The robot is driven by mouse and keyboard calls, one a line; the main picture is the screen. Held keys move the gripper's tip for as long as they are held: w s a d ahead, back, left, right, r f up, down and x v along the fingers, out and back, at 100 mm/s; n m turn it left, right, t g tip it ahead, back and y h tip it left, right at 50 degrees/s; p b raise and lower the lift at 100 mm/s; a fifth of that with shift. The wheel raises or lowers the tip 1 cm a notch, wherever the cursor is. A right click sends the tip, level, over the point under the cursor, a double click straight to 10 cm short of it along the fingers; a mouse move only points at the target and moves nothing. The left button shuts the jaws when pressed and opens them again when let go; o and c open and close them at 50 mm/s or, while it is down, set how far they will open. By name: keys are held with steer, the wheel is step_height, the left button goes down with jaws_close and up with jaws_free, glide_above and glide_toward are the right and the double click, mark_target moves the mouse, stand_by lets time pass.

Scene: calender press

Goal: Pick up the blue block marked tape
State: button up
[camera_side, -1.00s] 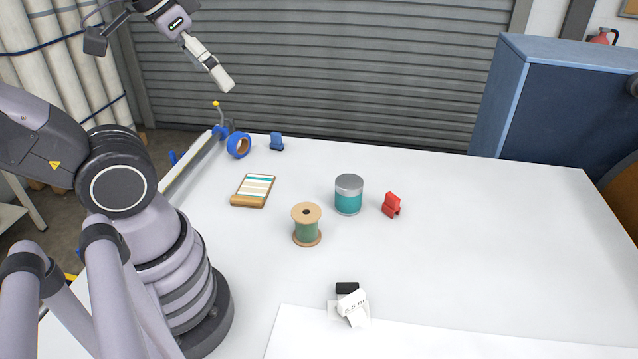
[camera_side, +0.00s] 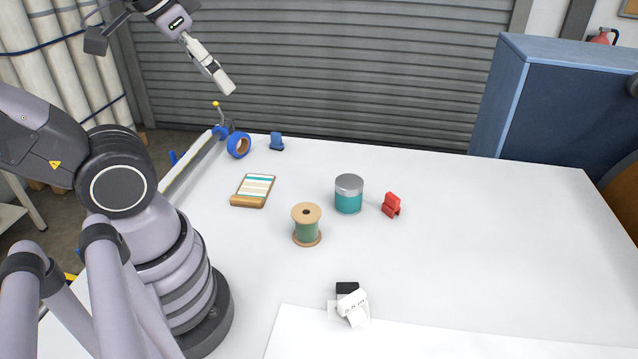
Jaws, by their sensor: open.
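A blue roll of tape (camera_side: 238,146) with a tan core stands at the far left of the white table. Right of it is a small blue block-like piece (camera_side: 277,141), set apart from the roll. No readable marking shows on either one. My gripper (camera_side: 224,84) hangs in the air above and slightly left of the roll, pointing down to the right. It is open and well clear of both blue things. Its fingers overlap from this angle, so the gap between them is hard to see.
A swatch board (camera_side: 254,190), thread spool (camera_side: 306,229), teal jar (camera_side: 348,196) and red clip (camera_side: 391,205) stand mid-table. A black-and-white item (camera_side: 350,303) lies in front. A long rail (camera_side: 188,172) borders the left edge. The table's right side is clear.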

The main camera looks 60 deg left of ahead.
steer(key=w+a+f+n+t+y, duration=0.1)
steer(key=w+a, duration=0.4)
steer(key=w, duration=0.3)
steer(key=w+a+f+n+t+y, duration=0.1)
steer(key=w+a+f, duration=0.1)
steer(key=w+a, duration=0.35)
steer(key=w+a+f+n+t+y, duration=0.1)
steer(key=w+a+f+y, duration=0.1)
steer(key=w+a+f, duration=0.65)
steer(key=n+t+y, duration=0.3)
steer(key=n, duration=0.1)
glide_toward(275, 133)
steer(key=x, duration=0.5)
steer(key=shift+w+f, duration=0.2)
steer(key=shift+f, duration=0.25)
steer(key=shift+r+x, duration=0.2)
steer(key=shift+x, duration=2.45)
steer(key=shift+w+a, duration=0.1)
jaws_close()
steer(key=shift+r, duration=0.1)
